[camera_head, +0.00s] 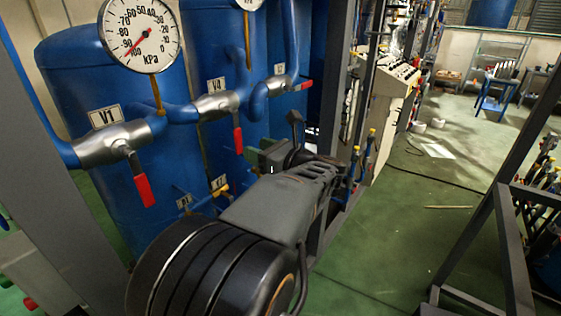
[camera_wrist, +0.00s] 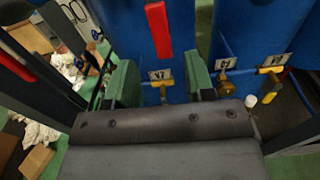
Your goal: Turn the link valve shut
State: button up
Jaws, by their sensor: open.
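Three silver valves with red handles sit on blue pipes in the head view. The V1 valve (camera_head: 112,143) has its handle (camera_head: 144,190) hanging down. The V4 valve (camera_head: 216,105) has its handle (camera_head: 238,140) hanging down. A third valve (camera_head: 277,84) at the right has its handle (camera_head: 304,86) pointing right. I cannot tell which is the link valve. My gripper (camera_head: 265,155) is below and right of the V4 handle. In the wrist view its green fingers (camera_wrist: 161,84) are apart with nothing held. A red handle (camera_wrist: 158,32) hangs above and beyond them.
Blue tanks (camera_head: 70,85) stand behind the pipes. A pressure gauge (camera_head: 140,36) rises above V1. Small yellow valves (camera_wrist: 270,87) sit low on the tanks. A grey frame post (camera_head: 50,170) stands at left. Green floor (camera_head: 400,235) is open at right, with another frame (camera_head: 510,240) beyond.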

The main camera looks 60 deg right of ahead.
jog(key=s+a+b, duration=0.1)
jog(key=s, duration=0.6)
jog(key=shift+s+a, duration=0.15)
dwell(0.4)
jog(key=w+a+f+n+g+y, duration=0.4)
jog(key=w+a+f+n, duration=0.1)
jog(key=w+a+n, duration=0.25)
jog(key=w+a+f+n+g+y, duration=0.4)
jog(key=w+a+f+n, duration=0.2)
jog(key=a, duration=0.2)
jog(key=a+f+n+g+h, duration=0.2)
jog(key=a+n, duration=0.6)
jog(key=n, duration=0.4)
jog(key=a+f+n+g+h, duration=0.2)
jog(key=a+f+n, duration=0.3)
jog(key=n, duration=0.8)
jog(key=a+g, duration=0.1)
jog(key=a, duration=0.2)
jog(key=shift+w+g+h, duration=0.2)
jog(key=shift+g+h, duration=0.1)
jog(key=shift+h, duration=0.1)
jog(key=shift+c, duration=0.6)
